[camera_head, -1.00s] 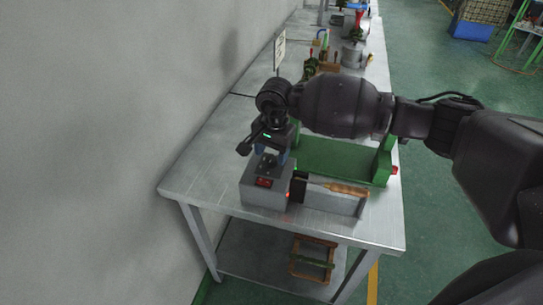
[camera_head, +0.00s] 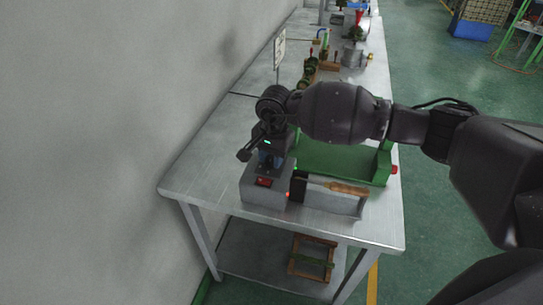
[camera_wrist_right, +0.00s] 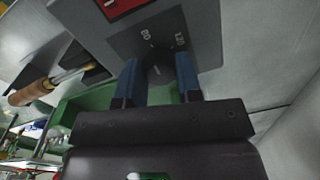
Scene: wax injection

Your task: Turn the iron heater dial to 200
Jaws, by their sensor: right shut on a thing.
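The iron heater is a grey box (camera_head: 262,194) at the near end of the metal table. Its dial (camera_wrist_right: 158,72) is dark and sits on a dark plate; the marks 80 and 120 can be read beside it in the right wrist view. The dial's pointer and the 200 mark cannot be made out. My right gripper (camera_head: 268,163) is over the box's top, with its blue fingers (camera_wrist_right: 158,66) on both sides of the dial, shut on it. In the head view the gripper hides most of the dial. My left gripper is not in view.
A red switch (camera_head: 263,182) is on the box in front of the dial. A wood-handled iron (camera_head: 345,188) lies in the holder right of the box. A green fixture (camera_head: 335,160) stands behind it. The wall is left of the table.

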